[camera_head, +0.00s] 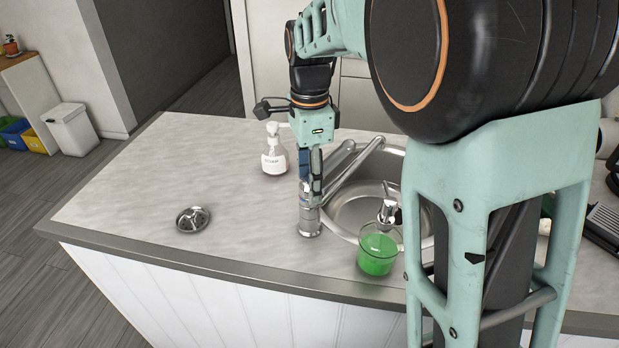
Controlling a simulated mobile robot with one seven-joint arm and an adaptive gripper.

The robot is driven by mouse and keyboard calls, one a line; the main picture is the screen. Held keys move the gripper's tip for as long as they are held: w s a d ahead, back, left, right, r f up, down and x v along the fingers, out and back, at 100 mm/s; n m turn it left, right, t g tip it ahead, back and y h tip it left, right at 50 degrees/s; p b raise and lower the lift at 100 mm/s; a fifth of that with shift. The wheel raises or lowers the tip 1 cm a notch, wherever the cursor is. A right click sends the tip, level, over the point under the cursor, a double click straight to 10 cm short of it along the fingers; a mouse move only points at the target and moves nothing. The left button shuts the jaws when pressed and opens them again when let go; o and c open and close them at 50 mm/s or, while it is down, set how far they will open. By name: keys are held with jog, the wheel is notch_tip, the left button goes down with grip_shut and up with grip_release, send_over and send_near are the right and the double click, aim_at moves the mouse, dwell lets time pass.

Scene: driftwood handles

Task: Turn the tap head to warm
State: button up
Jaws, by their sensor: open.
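The tap is a metal fixture beside the sink. Its cylindrical base (309,218) stands on the counter, and its spout (352,166) reaches to the right over the basin. My gripper (311,190) points down at the tap head, with its dark fingers overlapping the top of the tap body. The fingers are open. They hide most of the tap head, so I cannot tell its angle or whether the fingers touch it.
A soap dispenser (274,152) stands just behind left of the tap. A glass of green liquid (377,252) stands front right by the sink (350,212). A round metal strainer (193,219) lies on the left. The counter's left side (135,195) is mostly clear.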

grip_shut()
dwell(0.3)
